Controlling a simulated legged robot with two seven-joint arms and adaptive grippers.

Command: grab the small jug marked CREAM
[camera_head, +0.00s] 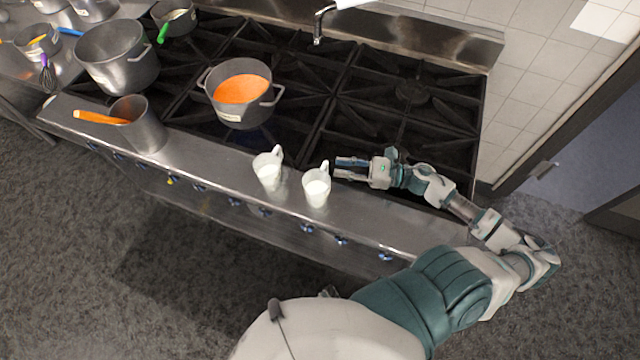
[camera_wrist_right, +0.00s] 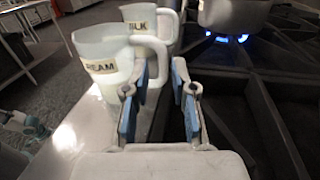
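The small white jug marked CREAM (camera_wrist_right: 105,72) stands upright on the steel front ledge. In the head view it is the right of two white jugs (camera_head: 316,187). My right gripper (camera_head: 342,168) is just right of it, low over the ledge. In the right wrist view my right gripper (camera_wrist_right: 160,80) has its blue-padded fingers apart, and the CREAM jug's handle shows at the fingertips, near the left finger. Whether they touch is unclear. A white and teal part of mine shows at the lower left of the wrist view; my left gripper's fingers cannot be made out.
A similar jug marked MILK (camera_wrist_right: 140,14) stands close beyond it, also on the ledge (camera_head: 268,170). A pot of orange food (camera_head: 240,92) sits on the stove with blue flame beneath. A steel container (camera_head: 148,130) stands left. The ledge between it and the jugs is clear.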

